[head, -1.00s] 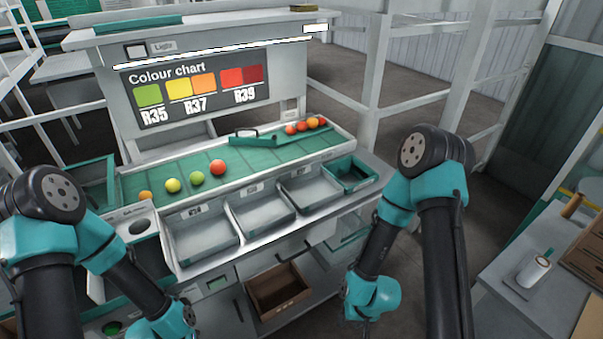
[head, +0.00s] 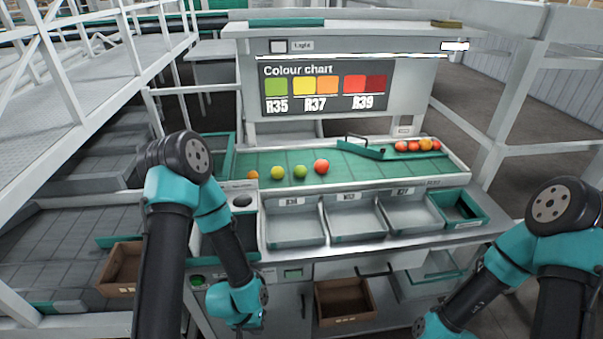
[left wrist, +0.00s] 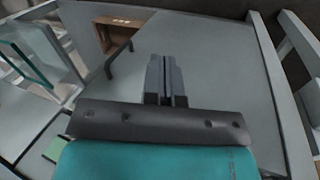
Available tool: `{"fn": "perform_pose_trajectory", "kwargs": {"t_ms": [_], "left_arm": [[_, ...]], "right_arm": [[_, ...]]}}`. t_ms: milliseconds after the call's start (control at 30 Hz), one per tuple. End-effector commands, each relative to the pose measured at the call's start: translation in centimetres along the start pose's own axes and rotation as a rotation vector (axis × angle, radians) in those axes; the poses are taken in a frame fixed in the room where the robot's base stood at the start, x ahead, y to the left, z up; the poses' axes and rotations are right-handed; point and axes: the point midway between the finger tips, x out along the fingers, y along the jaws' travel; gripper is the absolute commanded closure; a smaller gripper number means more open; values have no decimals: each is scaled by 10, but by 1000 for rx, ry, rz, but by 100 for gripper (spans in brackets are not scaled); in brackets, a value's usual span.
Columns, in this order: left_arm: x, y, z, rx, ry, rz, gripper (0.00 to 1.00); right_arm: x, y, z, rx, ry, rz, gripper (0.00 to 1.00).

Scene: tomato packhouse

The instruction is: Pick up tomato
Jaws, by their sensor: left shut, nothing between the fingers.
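On the green sorting belt (head: 380,173) of the grading bench lie a small orange tomato (head: 253,174), a yellow tomato (head: 278,173), a green tomato (head: 300,171) and a red tomato (head: 321,166), in a row. Several red and orange tomatoes (head: 426,144) sit together at the belt's right end. My left gripper (left wrist: 164,64) is shut and empty in the left wrist view, pointing at the bench's lower front. In the head view my left wrist hangs below and in front of the trays, away from the tomatoes. My right gripper is cut off at the bottom edge.
Three grey trays (head: 297,243) and a green bin (head: 480,221) line the bench front. A green diverter bar (head: 361,150) crosses the belt. A colour chart (head: 325,88) stands behind. Brown crates (head: 345,318) sit low, with another at left (head: 106,272).

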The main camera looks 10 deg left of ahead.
Motion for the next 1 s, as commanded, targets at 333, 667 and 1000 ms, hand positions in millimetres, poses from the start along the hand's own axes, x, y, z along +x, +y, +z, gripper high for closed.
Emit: {"fn": "perform_pose_trajectory", "kwargs": {"t_ms": [333, 667, 1000], "left_arm": [[0, 0, 0, 0, 0, 0, 100], [0, 0, 0, 0, 0, 0, 71], [0, 0, 0, 0, 0, 0, 39]], "right_arm": [[0, 0, 0, 0, 0, 0, 57], [0, 0, 0, 0, 0, 0, 57], [0, 0, 0, 0, 0, 0, 57]]}}
